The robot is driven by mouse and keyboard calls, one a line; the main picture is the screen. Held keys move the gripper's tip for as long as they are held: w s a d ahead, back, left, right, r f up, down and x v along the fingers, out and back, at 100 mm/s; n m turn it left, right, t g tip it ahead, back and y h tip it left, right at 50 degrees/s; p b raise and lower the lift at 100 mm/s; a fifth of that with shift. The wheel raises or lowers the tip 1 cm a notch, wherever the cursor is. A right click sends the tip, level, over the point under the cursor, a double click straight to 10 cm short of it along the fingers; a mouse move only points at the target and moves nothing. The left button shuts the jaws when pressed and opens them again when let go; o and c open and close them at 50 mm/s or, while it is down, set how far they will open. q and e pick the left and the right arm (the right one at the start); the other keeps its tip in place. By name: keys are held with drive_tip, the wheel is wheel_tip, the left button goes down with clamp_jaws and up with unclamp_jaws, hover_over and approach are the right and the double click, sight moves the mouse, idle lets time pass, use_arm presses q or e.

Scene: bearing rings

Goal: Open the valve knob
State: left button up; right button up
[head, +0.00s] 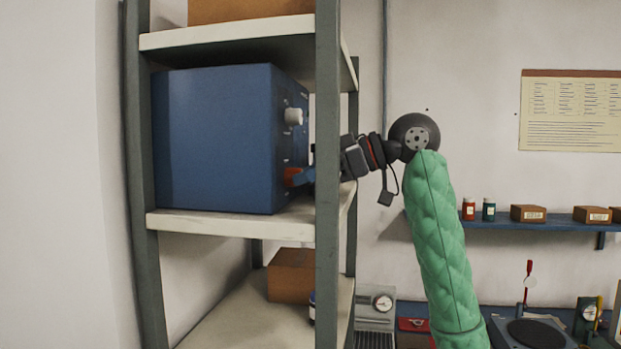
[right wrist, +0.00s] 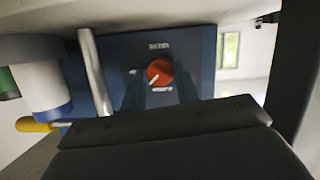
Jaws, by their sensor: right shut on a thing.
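The valve knob is orange-red and sits low on the side face of a blue box (head: 215,140). In the head view a part of the knob (head: 289,178) shows at my right gripper's fingertips. In the right wrist view the knob (right wrist: 160,72) shows on the blue panel, with small markings around it that I cannot read. My right gripper (head: 297,178) reaches in from the right, past the shelf post, and is shut on the knob. Its dark fingers (right wrist: 159,92) lie on either side of the knob. My left gripper is not in view.
The box stands on the middle board of a shelf (head: 230,224); a grey post (head: 327,80) rises close by my right wrist. A white knob (head: 293,116) sits higher on the same face. A cardboard box (head: 290,275) is on the board below.

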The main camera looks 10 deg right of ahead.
drive_tip(key=m, duration=0.1)
drive_tip(key=m+g, duration=0.1)
drive_tip(key=m, duration=0.1)
drive_tip(key=shift+w+d+g+y+b, duration=0.1)
drive_tip(key=shift+w+g+y+b, duration=0.1)
drive_tip(key=shift+g+y+b, duration=0.15)
drive_tip(key=shift+m+g, duration=0.35)
drive_tip(key=shift+m, duration=0.25)
drive_tip(key=shift+m+y+b, duration=0.35)
drive_tip(key=shift+m, duration=0.25)
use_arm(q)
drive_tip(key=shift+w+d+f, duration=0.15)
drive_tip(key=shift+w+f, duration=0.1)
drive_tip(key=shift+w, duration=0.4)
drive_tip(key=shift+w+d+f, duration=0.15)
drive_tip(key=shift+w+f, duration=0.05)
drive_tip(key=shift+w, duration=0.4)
use_arm(e)
drive_tip(key=shift+w+g, duration=0.1)
drive_tip(key=shift+g, duration=0.2)
drive_tip(key=shift+m, duration=0.3)
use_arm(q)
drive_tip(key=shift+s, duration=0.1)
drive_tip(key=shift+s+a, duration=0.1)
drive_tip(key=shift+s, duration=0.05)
use_arm(e)
drive_tip(key=o, duration=1)
